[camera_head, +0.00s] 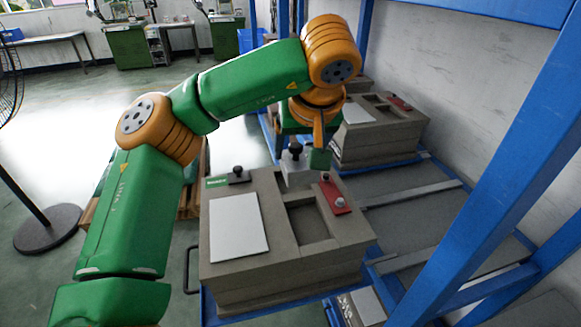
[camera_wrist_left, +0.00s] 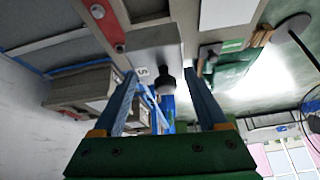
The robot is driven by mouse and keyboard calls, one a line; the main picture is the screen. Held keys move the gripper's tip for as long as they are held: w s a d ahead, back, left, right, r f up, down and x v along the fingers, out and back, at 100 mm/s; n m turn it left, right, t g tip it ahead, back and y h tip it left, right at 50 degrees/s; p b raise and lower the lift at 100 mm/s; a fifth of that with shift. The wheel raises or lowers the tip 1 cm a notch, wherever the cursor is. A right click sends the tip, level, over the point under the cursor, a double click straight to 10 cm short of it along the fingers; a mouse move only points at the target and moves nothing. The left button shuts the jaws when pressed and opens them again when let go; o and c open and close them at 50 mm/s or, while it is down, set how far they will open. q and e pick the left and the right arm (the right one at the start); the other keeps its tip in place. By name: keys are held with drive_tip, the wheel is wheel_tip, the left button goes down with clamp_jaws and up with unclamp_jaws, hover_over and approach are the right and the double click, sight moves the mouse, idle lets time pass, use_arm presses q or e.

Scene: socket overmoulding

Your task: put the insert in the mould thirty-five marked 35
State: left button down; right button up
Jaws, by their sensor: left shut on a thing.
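My left gripper (camera_head: 308,158) is shut on the insert (camera_head: 295,179), a grey metallic block with a black knob, at the far edge of the near mould (camera_head: 288,262). In the left wrist view the insert (camera_wrist_left: 158,58) shows between the fingers of my left gripper (camera_wrist_left: 163,78), with its knob and a small white label whose character is hard to read. The near mould is a grey-brown block with an open rectangular pocket, a white plate, a black knob and a red piece. A green label is on it; I cannot read a number. My right gripper is not in view.
A second, similar mould (camera_head: 384,145) stands behind on the same blue rack. Blue rack posts (camera_head: 495,185) rise at the right. A small grey item with a white plate (camera_head: 367,307) lies low at the front. A fan stand (camera_head: 42,230) is on the floor at left.

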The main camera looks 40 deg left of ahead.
use_arm(q)
drive_tip(key=p+x, duration=0.1)
drive_tip(key=x, duration=0.3)
drive_tip(key=w+p+x, duration=0.1)
drive_tip(key=x, duration=0.3)
drive_tip(key=a+r+x, duration=0.1)
drive_tip(key=x, duration=0.3)
drive_tip(key=shift+w+p, duration=0.35)
drive_tip(key=shift+p, duration=0.05)
drive_tip(key=shift+f, duration=0.45)
unclamp_jaws()
drive_tip(key=b+v, duration=0.1)
drive_tip(key=v, duration=1.1)
drive_tip(key=shift+s+d, duration=0.1)
